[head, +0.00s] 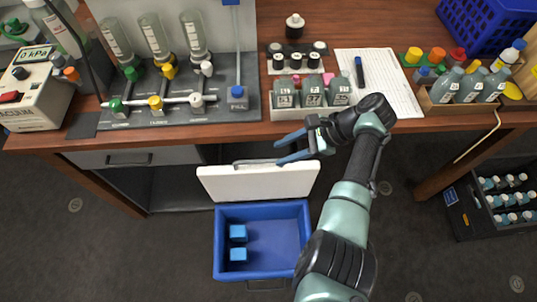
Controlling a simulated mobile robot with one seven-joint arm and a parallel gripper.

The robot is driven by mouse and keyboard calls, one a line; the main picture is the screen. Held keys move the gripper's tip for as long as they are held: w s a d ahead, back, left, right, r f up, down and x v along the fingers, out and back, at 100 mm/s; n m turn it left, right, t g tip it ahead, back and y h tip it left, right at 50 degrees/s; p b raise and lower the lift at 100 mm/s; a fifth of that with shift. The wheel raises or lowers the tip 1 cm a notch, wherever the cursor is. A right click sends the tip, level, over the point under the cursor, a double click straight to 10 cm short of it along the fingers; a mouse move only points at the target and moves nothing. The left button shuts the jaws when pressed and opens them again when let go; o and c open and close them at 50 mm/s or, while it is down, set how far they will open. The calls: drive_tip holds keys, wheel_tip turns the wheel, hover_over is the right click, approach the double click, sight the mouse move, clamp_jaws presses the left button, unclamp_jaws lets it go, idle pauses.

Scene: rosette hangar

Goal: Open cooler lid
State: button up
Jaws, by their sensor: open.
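The blue cooler (307,236) stands on the floor in front of the bench. Its white lid (258,183) is raised and leans back at the cooler's far side, under the bench edge. The inside shows two small light-blue blocks (238,233) at the left. My gripper (278,150) is open, with its blue fingers pointing left just above the lid's upper edge. A thin grey bar, perhaps a handle, lies along that edge near the fingers. I cannot tell whether the fingers touch it, and nothing shows held between them.
The wooden bench (300,133) runs just behind my gripper. It carries a rack of bottles (311,95), a valve panel (160,107), a vacuum unit (32,95) and a paper sheet (385,85). A dark crate of vials (490,204) stands at right. Floor beside the cooler is clear.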

drive_tip(key=v, duration=0.4)
drive_tip(key=shift+d+r, duration=0.1)
drive_tip(key=shift+d, duration=0.05)
idle(0.4)
